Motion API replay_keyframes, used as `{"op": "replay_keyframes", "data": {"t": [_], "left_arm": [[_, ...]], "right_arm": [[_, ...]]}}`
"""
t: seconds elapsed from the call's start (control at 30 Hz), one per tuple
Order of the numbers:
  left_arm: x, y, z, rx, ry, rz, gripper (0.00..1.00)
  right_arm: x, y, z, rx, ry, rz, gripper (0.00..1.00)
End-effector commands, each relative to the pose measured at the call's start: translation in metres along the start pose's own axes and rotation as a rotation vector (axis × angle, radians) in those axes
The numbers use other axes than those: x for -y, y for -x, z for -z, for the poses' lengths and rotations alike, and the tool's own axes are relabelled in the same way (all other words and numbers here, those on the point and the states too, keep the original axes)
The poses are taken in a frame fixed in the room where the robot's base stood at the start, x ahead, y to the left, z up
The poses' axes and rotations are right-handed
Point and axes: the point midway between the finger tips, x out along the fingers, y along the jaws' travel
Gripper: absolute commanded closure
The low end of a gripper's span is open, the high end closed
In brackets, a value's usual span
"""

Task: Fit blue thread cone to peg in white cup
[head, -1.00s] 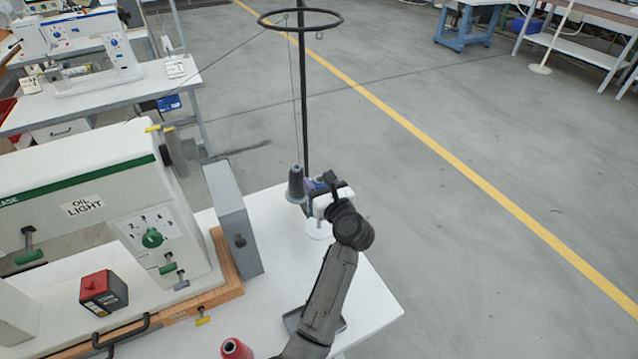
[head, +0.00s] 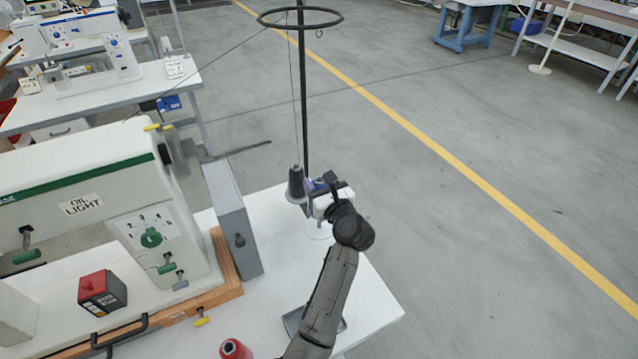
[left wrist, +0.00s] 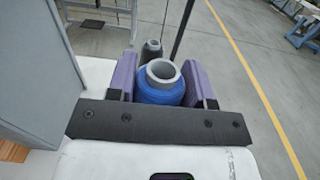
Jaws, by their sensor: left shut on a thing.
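The blue thread cone (left wrist: 160,90) stands between the two purple fingers of my left gripper (head: 318,187), which is shut on it. In the left wrist view its grey open top faces the camera. In the head view the cone is mostly hidden by the gripper and wrist. A white round dish (head: 318,232) shows partly just below the gripper, and I take it for the white cup. Its peg is hidden, so I cannot tell whether cone and peg touch. My right gripper is out of view.
A dark grey cone (head: 296,183) stands close left of the gripper, beside the black stand pole (head: 303,90). A grey box (head: 232,218) and the sewing machine (head: 90,215) are further left. A red cone (head: 235,349) and a grey tray (head: 292,322) are at the front.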

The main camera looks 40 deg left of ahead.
Motion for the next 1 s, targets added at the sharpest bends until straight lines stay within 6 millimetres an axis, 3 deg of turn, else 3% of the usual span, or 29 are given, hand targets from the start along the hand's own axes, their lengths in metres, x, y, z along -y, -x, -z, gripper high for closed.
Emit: {"op": "replay_keyframes", "data": {"t": [1.0], "left_arm": [[0.0, 0.0, 0.02, 0.001, 0.0, 0.0, 0.94]], "right_arm": [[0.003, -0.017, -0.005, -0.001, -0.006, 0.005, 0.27]]}}
